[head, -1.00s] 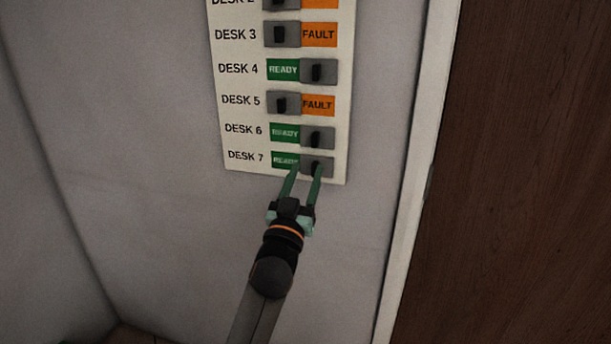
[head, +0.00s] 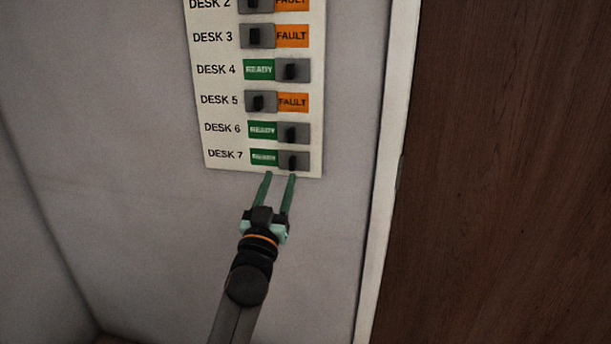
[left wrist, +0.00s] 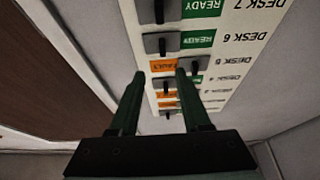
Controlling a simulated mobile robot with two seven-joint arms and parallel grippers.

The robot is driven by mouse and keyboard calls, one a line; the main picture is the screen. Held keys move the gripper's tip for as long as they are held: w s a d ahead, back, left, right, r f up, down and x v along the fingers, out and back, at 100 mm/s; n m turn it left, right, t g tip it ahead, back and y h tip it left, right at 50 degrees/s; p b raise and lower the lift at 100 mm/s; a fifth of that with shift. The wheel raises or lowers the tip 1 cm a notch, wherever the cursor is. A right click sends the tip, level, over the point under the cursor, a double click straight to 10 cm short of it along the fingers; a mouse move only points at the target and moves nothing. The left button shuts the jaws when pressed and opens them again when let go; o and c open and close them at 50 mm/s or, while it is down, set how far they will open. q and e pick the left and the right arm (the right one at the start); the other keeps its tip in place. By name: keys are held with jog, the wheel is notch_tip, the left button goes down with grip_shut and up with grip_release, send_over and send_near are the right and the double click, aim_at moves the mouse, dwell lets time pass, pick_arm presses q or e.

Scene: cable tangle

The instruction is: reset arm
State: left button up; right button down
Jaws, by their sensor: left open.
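My left gripper (head: 280,176) has green fingers, open and empty, just below the lower edge of the white switch panel (head: 220,168) in the head view. In the left wrist view its open fingers (left wrist: 160,75) stretch in front of the panel, which appears upside down. The Desk 7 switch (head: 293,160) sits right above the fingertips with a green READY label (head: 264,157) beside it. The Desk 6 switch (head: 293,132) and Desk 4 switch (head: 293,70) also show READY. The Desk 3 switch (head: 254,36) and Desk 5 switch (head: 258,102) show orange FAULT. My right gripper is not in view.
The panel hangs on a plain grey wall (head: 120,150). A white door frame (head: 388,150) and a brown wooden door (head: 500,170) stand to the right. A wall corner runs down at the left. The wall below the panel is bare.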

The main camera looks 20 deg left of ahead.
pick_arm(q)
jog(key=s+d+f+m+g+h+p, duration=0.2)
jog(key=s+d+f+g, duration=0.15)
jog(key=f, duration=0.65)
jog(key=s+d+f+m+g+h+p, duration=0.1)
jog(key=s+d+f+g+h+p, duration=0.3)
jog(key=f, duration=0.7)
jog(key=s+d+f+g+p, duration=0.1)
jog(key=s+d+f+g, duration=0.1)
jog(key=s+f, duration=0.5)
jog(key=s+d+f+m+g+h+p, duration=0.1)
jog(key=s+d+f+g, duration=0.2)
jog(key=s+f, duration=0.4)
jog(key=s, duration=0.8)
jog(key=shift+s+d, duration=0.2)
jog(key=shift+s, duration=0.1)
